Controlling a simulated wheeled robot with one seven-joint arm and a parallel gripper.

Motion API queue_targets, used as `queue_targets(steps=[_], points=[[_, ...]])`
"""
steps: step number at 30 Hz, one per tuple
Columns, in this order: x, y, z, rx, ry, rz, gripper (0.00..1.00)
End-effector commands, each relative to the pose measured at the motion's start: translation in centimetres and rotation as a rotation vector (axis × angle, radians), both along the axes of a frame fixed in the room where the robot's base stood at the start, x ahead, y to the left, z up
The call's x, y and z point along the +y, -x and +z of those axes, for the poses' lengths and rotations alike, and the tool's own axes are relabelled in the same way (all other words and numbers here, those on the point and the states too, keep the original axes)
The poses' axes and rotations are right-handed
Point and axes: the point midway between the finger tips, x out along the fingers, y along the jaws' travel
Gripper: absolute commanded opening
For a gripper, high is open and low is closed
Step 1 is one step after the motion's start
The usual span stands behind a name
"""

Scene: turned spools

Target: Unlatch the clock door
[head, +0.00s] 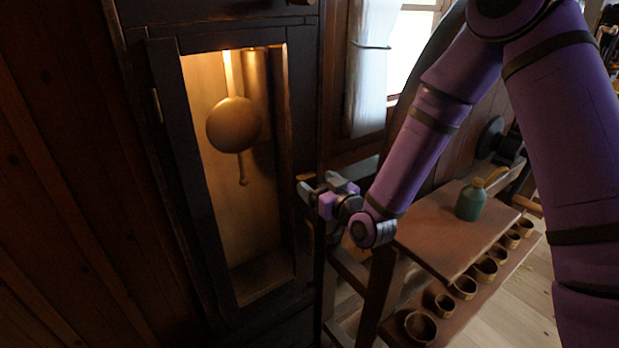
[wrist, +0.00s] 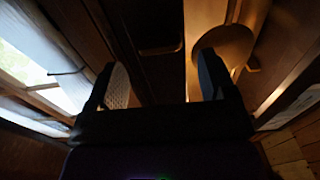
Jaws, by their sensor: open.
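The clock door (head: 305,150) is a dark wooden frame around a tall lit opening, with a round brass pendulum (head: 234,124) inside. It looks closed. A small brass piece (head: 306,177), perhaps the latch, shows at the door's right edge. My gripper (head: 318,189) is beside that edge, just below the brass piece. I cannot tell whether it touches the door. In the wrist view the two fingers (wrist: 164,82) stand wide apart with nothing between them, and the pendulum (wrist: 224,45) shows behind the right finger. A brass edge (wrist: 160,48) lies ahead between the fingers.
A wooden bench (head: 440,235) stands right of the clock, below my arm, with a green bottle (head: 470,203) on top. Several small wooden cups (head: 465,287) line its lower shelf. A curtained window (head: 372,65) is behind. A hinge (head: 156,105) sits on the door's left side.

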Motion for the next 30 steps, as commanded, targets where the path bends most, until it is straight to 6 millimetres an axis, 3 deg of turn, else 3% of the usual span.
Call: queue_targets(steps=[9, 20, 26, 30], points=[[2.0, -3.0, 0.0, 0.0, 0.0, 0.001, 0.77], [2.2, -3.3, 0.0, 0.001, 0.001, 0.001, 0.77], [2.2, -3.3, 0.0, 0.001, 0.001, 0.0, 0.31], [2.2, -3.3, 0.0, 0.001, -0.001, 0.0, 0.27]])
